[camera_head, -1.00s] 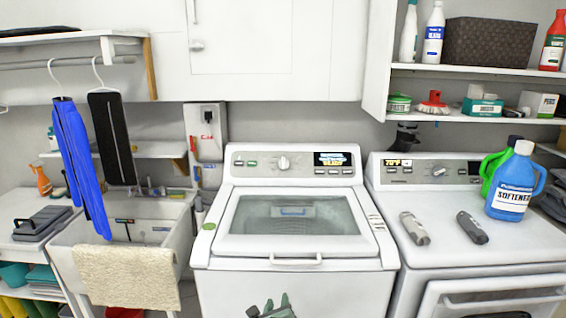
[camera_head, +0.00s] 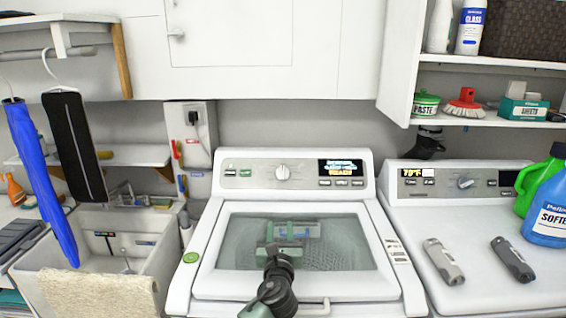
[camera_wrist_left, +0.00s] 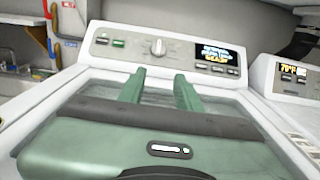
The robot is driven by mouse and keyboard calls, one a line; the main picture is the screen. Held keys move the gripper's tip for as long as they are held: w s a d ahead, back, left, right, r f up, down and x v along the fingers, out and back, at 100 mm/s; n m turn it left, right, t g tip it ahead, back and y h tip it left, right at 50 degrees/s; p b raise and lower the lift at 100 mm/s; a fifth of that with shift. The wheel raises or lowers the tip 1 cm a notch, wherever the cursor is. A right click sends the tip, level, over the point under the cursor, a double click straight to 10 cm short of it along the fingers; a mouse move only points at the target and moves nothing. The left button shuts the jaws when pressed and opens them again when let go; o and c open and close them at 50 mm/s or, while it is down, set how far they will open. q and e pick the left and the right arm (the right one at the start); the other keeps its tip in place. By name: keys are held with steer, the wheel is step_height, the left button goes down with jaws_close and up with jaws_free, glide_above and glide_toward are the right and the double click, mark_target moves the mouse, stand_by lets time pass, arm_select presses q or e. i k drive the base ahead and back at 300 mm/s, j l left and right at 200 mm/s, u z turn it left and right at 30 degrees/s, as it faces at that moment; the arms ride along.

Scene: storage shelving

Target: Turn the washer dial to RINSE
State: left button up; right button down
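The white washer (camera_head: 208,285) stands in the middle, and its round dial (camera_head: 282,172) sits on the back control panel. A small red mark shows near the top of the dial; the setting cannot be read. The dial also shows in the left wrist view (camera_wrist_left: 158,47), beyond and roughly between my fingertips. My left gripper (camera_head: 283,232) is green, open and empty. It is over the washer's glass lid, in front of and apart from the dial. Its two fingers (camera_wrist_left: 160,85) are spread in the left wrist view. My right gripper is not in view.
A lit display (camera_head: 341,168) and buttons are right of the dial. A second machine (camera_head: 440,210) stands to the right, with two grey handheld objects (camera_head: 445,262) and detergent bottles (camera_head: 548,212) on top.

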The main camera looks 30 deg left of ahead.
mark_target(282, 173)
steer(key=i+j, duration=0.3)
steer(key=i, duration=0.15)
steer(key=i+j, duration=0.35)
steer(key=i, duration=0.05)
